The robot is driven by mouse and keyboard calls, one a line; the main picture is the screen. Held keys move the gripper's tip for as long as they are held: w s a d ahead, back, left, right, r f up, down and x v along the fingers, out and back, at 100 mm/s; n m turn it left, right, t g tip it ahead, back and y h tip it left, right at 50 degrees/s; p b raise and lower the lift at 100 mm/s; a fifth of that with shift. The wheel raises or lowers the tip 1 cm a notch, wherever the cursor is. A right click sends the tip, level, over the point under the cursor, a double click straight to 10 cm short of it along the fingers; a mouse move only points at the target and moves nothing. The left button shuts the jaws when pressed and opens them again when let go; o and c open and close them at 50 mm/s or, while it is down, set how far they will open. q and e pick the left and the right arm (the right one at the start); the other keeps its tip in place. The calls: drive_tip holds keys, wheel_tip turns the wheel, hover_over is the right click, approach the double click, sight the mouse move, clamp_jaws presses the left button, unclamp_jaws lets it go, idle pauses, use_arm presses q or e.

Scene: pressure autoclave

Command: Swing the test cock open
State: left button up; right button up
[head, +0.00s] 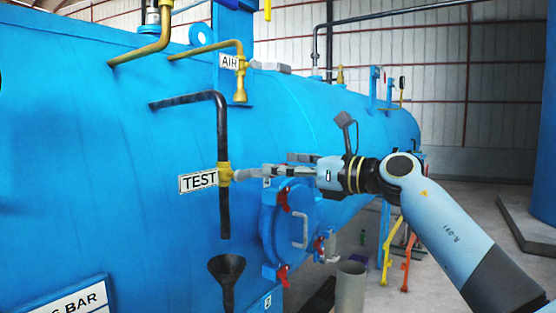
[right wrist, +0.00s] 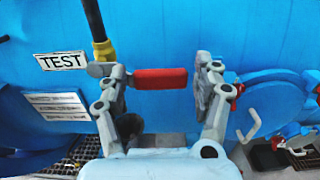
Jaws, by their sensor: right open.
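The test cock (head: 224,173) is a yellow valve on a black pipe beside the white TEST label (head: 198,180). In the right wrist view its yellow body (right wrist: 104,50) shows at upper left, and its red handle (right wrist: 160,78) lies level across the picture. My right gripper (head: 268,170) is just right of the cock in the head view. In the right wrist view this gripper (right wrist: 158,80) is open, with the red handle spanning the gap between its fingers. I cannot tell whether either finger touches the handle. The handle is hidden in the head view. My left gripper is out of view.
A black funnel (head: 226,268) stands below the test pipe. The AIR valve (head: 240,92) is above. A round blue hatch (head: 288,225) with red-tipped clamps is below my right gripper. The blue vessel wall (head: 130,190) fills the left side.

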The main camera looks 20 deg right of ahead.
drive_tip(key=shift+x, duration=0.85)
drive_tip(key=shift+w, duration=0.15)
drive_tip(key=shift+c, duration=0.4)
clamp_jaws()
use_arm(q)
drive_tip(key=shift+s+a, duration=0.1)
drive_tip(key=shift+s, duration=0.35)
